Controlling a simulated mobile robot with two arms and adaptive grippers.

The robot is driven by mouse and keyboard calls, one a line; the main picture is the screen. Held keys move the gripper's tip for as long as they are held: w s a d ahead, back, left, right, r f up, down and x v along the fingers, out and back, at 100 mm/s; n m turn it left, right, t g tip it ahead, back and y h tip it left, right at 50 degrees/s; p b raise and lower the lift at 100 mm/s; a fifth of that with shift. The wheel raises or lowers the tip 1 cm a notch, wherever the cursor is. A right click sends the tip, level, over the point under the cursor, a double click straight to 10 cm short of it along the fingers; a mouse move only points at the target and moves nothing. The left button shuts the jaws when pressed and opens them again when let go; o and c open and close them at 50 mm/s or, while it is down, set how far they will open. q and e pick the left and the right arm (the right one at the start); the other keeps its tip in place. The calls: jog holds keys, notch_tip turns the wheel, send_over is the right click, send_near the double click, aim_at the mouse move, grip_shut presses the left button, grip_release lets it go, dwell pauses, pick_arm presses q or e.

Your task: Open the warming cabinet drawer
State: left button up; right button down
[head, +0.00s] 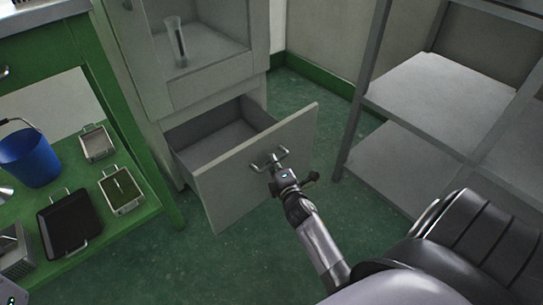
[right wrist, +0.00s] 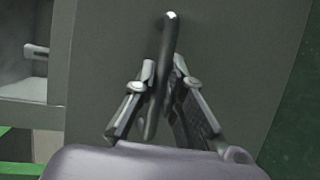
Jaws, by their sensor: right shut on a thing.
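The warming cabinet (head: 207,90) is a pale grey unit in the upper middle of the head view. Its lower drawer (head: 240,178) is pulled out, and the inside (head: 215,143) shows empty where visible. My right gripper (head: 280,165) is at the drawer front, shut on the drawer handle (head: 262,163). In the right wrist view the gripper's fingers (right wrist: 160,95) close around the dark bar handle (right wrist: 169,40), against the grey drawer front (right wrist: 235,50). My left gripper is not clearly in view.
A glass cylinder (head: 176,42) stands in the open compartment above the drawer. A green bench (head: 155,212) at left holds a blue bucket (head: 30,158), a black tray (head: 70,222) and metal baskets. Grey shelving (head: 425,175) stands at right. Green floor (head: 190,270) lies clear before the drawer.

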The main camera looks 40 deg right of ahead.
jog(key=shift+s, duration=0.1)
jog(key=c, duration=1.7)
grip_release()
jog(key=shift+o, duration=0.2)
jog(key=v, duration=1.2)
